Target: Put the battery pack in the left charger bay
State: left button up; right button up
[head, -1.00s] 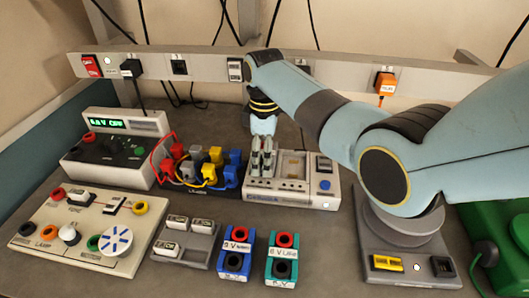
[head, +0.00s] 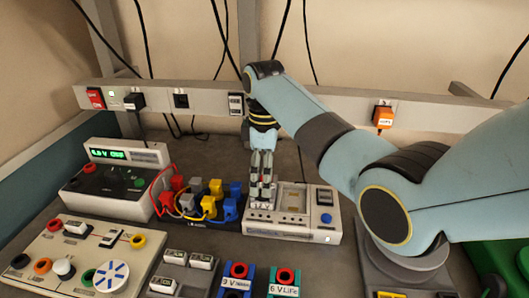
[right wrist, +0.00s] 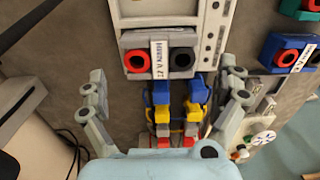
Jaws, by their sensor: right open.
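A grey battery pack (right wrist: 160,58) with a red and a black terminal and a white label sits at one end of the pale charger (right wrist: 208,38) in the right wrist view. By its place it is in the left bay as the head view sees it. In the head view, my right gripper (head: 262,182) is over the left bay of the charger (head: 290,231) and hides most of the pack. In the wrist view my right gripper (right wrist: 166,95) is open, its fingers apart on both sides of the pack. My left gripper is not in view.
The right bay (head: 292,196) looks empty. A cluster of coloured plugs (head: 208,195) stands close left of the charger. A power supply (head: 112,180) is further left. A blue pack (head: 236,283) and a teal pack (head: 284,283) stand in front.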

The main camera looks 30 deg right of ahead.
notch_tip(320, 180, up, 8)
jog(key=shift+f+b, duration=0.2)
jog(key=shift+b, duration=0.2)
jog(key=shift+f, duration=0.1)
